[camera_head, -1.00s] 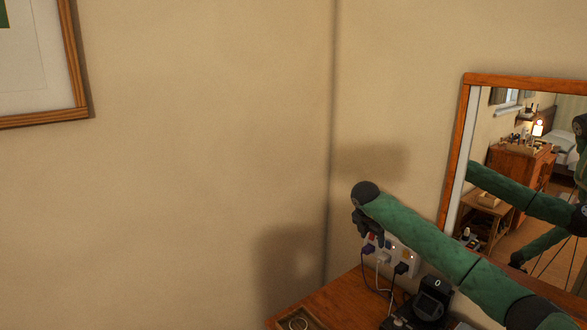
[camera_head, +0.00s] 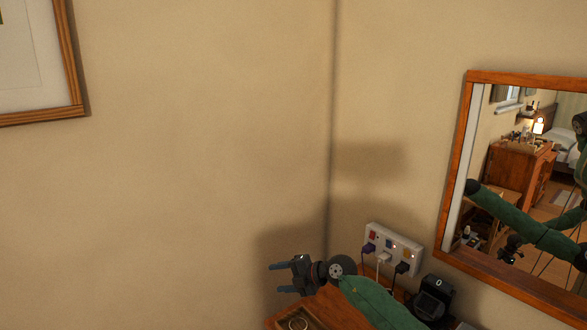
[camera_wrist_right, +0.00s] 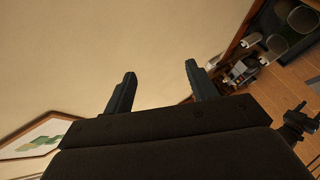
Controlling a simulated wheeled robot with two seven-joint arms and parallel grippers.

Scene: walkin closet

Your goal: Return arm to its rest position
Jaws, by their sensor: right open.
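My right gripper (camera_head: 280,279) is at the lower middle of the head view, pointing left, with its two fingers apart and nothing between them. Its green arm (camera_head: 375,303) comes in from the bottom right, over the wooden dresser top (camera_head: 338,300). In the right wrist view the two dark fingers (camera_wrist_right: 157,93) stand apart against bare wall, holding nothing. My left gripper is not in the head view.
A white socket panel (camera_head: 394,250) with several plugs and cables is on the wall behind the arm. A black device (camera_head: 436,295) stands on the dresser, and a shallow tray (camera_head: 315,323) lies at its front. A wood-framed mirror (camera_head: 455,170) hangs right. A framed picture (camera_head: 75,60) hangs upper left.

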